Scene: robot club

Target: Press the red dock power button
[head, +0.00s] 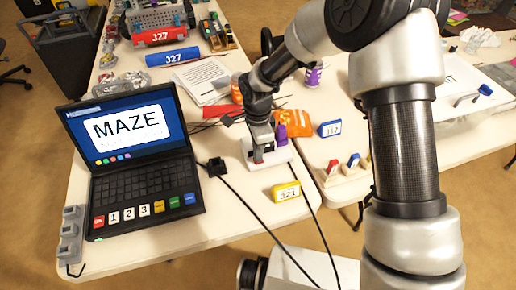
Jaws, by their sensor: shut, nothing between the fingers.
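A small white block (283,153), which looks like the dock, lies on the table right of the laptop. My gripper (261,152) is shut and points down over this block, with its fingertips at or just above its top. A small patch of red shows at the fingertips. It may be the red power button, mostly hidden by my gripper. I cannot tell whether the fingertips touch it.
An open laptop (130,135) showing MAZE stands at the left. A black cube (217,167) with cables, a yellow tag (286,191), a purple bottle (282,136) and an orange packet (293,122) lie near the block.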

